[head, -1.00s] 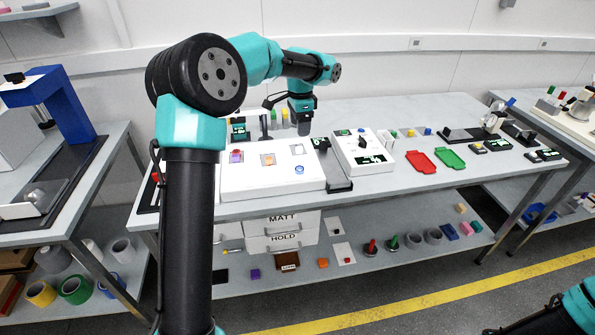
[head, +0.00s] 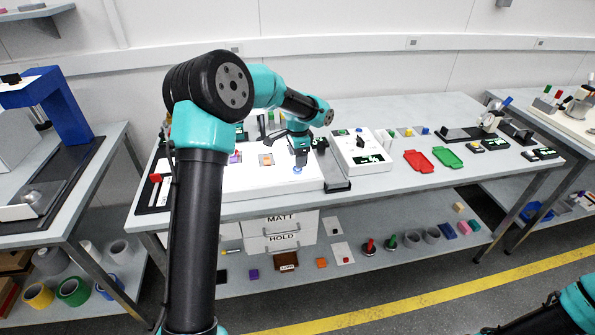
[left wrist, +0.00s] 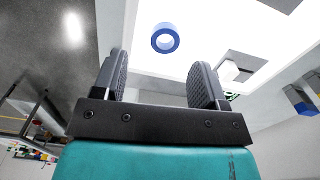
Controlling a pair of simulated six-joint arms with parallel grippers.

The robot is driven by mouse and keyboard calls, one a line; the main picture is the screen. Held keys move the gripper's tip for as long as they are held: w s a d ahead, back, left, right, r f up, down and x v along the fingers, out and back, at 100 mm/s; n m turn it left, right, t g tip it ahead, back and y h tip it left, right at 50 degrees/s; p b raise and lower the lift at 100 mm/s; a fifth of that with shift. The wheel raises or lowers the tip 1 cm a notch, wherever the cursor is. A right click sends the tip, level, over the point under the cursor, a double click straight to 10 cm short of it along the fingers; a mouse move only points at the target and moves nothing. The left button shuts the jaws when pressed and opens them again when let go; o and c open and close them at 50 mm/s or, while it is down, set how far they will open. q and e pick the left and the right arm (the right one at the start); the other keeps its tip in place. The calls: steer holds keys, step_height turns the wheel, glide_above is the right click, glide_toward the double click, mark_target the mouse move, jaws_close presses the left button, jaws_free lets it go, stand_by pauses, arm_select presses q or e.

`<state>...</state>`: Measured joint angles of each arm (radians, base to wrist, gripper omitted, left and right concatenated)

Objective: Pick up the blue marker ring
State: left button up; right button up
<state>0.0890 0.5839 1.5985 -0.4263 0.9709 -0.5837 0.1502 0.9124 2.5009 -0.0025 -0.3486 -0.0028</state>
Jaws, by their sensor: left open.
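The blue marker ring (head: 297,170) lies on the bright white light panel (head: 262,183) on the main table. In the left wrist view the ring (left wrist: 165,38) shows whole, with the white panel visible through its hole. My left gripper (head: 300,160) is over the panel, just above and behind the ring in the head view. In the left wrist view its two fingers (left wrist: 160,75) are spread wide with nothing between them, and the ring sits beyond the fingertips, apart from them. Part of my right arm shows at the lower right, but its gripper is out of view.
A panel with a dark switch (head: 361,150) stands right of the light panel. A red tray (head: 418,161) and a green tray (head: 447,157) lie farther right. An orange square piece (head: 266,160) lies on the panel left of my gripper.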

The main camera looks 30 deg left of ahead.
arm_select(q)
steer(key=shift+f, duration=0.1)
steer(key=shift+w+a+f, duration=0.1)
steer(key=shift+w+f, duration=0.05)
steer(key=shift+f, duration=1.15)
steer(key=shift+w+a+f, duration=0.1)
steer(key=shift+w+f, duration=0.05)
steer(key=shift+f, duration=1.15)
steer(key=c, duration=1)
steer(key=shift+r, duration=0.1)
steer(key=shift+r, duration=1.65)
steer(key=s+d+r, duration=0.1)
steer(key=s+d, duration=0.7)
steer(key=s, duration=0.5)
steer(key=shift+s+d+r, duration=0.2)
steer(key=shift+s+r, duration=0.1)
steer(key=shift+s, duration=0.05)
